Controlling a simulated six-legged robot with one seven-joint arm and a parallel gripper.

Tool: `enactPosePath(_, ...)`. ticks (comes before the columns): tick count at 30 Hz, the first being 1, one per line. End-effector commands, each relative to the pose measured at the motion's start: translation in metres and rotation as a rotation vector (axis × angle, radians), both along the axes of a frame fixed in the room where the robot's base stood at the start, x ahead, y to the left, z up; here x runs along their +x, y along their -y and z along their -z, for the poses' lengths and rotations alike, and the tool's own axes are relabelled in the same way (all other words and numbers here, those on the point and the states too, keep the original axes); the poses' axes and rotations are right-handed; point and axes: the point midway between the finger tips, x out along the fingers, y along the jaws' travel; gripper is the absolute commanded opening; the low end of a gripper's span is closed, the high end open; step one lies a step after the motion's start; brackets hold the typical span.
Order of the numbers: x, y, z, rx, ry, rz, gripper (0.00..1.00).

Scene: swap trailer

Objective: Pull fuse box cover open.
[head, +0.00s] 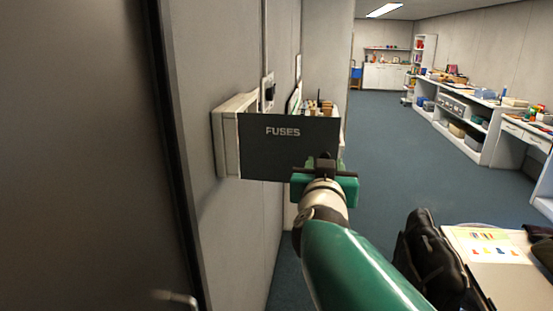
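The fuse box (226,145) is a pale housing fixed to the grey wall on the left. Its dark grey cover (268,155), lettered FUSES, stands out from the wall with its lettered face toward me, so it is swung open. The inside of the box is hidden behind the cover. My gripper (325,162), on the green arm, is at the cover's lower right corner and overlaps it. Dark finger parts show there, but I cannot tell whether they are closed on the cover's edge or only touch it.
A dark door or panel (75,150) fills the left side. Small items (318,107) show behind the cover. A bench (500,265) with a sheet and a black bag (430,258) is at lower right. Blue floor (385,135) is clear; shelving lines the right wall.

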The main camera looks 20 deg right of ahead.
Motion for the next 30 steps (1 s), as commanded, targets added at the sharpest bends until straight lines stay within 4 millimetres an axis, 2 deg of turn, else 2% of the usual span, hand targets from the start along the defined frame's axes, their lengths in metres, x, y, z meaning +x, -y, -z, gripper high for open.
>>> enactPosePath(3, -0.014, -0.007, -0.001, -0.003, 0.003, 0.002, 0.41)
enactPosePath(9, -0.025, -0.014, 0.0, -0.001, 0.002, 0.001, 0.41)
enactPosePath(25, -0.025, -0.016, 0.001, 0.001, -0.002, -0.008, 0.41)
enactPosePath(28, -0.022, -0.029, 0.006, 0.012, -0.023, -0.071, 0.41)
enactPosePath(30, -0.019, -0.048, 0.015, 0.031, -0.063, -0.16, 0.41)
